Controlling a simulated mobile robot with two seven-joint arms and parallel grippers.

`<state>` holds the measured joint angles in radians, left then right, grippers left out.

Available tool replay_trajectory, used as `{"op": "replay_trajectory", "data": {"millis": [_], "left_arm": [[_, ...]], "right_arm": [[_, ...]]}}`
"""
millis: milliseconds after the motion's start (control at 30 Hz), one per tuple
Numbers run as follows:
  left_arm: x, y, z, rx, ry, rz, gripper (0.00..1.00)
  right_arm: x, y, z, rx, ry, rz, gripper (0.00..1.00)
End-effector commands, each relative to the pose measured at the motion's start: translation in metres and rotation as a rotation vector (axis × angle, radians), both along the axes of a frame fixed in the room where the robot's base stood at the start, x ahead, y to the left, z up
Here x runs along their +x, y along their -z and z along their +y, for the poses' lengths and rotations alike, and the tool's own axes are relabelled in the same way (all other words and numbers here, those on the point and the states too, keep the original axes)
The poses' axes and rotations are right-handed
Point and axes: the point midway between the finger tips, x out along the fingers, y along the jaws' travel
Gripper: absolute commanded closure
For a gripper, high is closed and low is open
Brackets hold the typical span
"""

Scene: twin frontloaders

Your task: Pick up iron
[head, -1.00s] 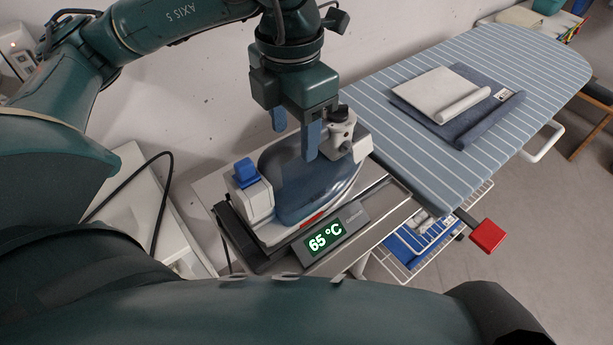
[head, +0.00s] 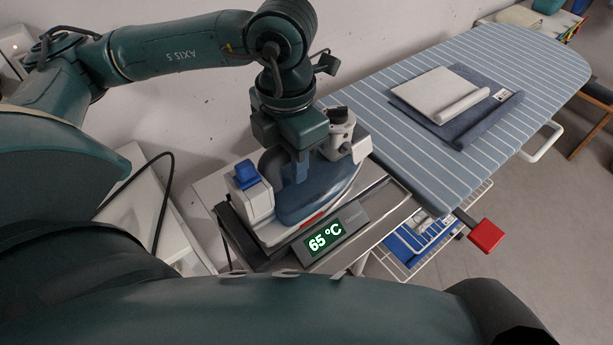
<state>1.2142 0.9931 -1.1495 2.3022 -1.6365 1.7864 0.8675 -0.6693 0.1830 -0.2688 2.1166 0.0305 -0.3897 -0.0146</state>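The iron (head: 318,192) sits on its stand (head: 285,255). It has a blue-grey body, a white end with a blue button at its left, and a white and dark knob part at its right. A dark curved handle (head: 270,160) shows on top. My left gripper (head: 298,168) points down over the iron, with its blue near finger low at the handle. The other finger is hidden, so I cannot tell whether the fingers are closed on the handle. My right gripper is not in view.
A display on the stand reads 65 °C. A striped ironing board (head: 460,85) with folded cloths (head: 440,92) extends to the right. A white wall is behind, and a black cable (head: 168,195) hangs at left.

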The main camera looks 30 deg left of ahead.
Motion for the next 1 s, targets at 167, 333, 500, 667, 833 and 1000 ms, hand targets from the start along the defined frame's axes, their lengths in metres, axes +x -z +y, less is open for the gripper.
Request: {"op": "replay_trajectory", "data": {"millis": [167,333,500,667,833,1000], "left_arm": [[0.000,0.000,0.000,0.000,0.000,0.000,0.85],[0.000,0.000,0.000,0.000,0.000,0.000,0.99],[0.001,-0.002,0.000,-0.001,0.000,-0.005,1.00],[0.001,-0.004,0.000,-0.001,0.000,-0.006,1.00],[0.002,-0.020,-0.001,-0.003,-0.001,-0.010,1.00],[0.002,-0.051,-0.001,-0.004,0.000,-0.011,1.00]], "right_arm": [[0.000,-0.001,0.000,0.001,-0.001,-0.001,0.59],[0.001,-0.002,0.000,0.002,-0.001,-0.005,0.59],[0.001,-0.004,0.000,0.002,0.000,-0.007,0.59],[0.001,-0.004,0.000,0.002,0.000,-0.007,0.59],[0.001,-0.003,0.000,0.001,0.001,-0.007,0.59],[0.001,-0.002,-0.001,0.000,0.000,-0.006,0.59]]}}
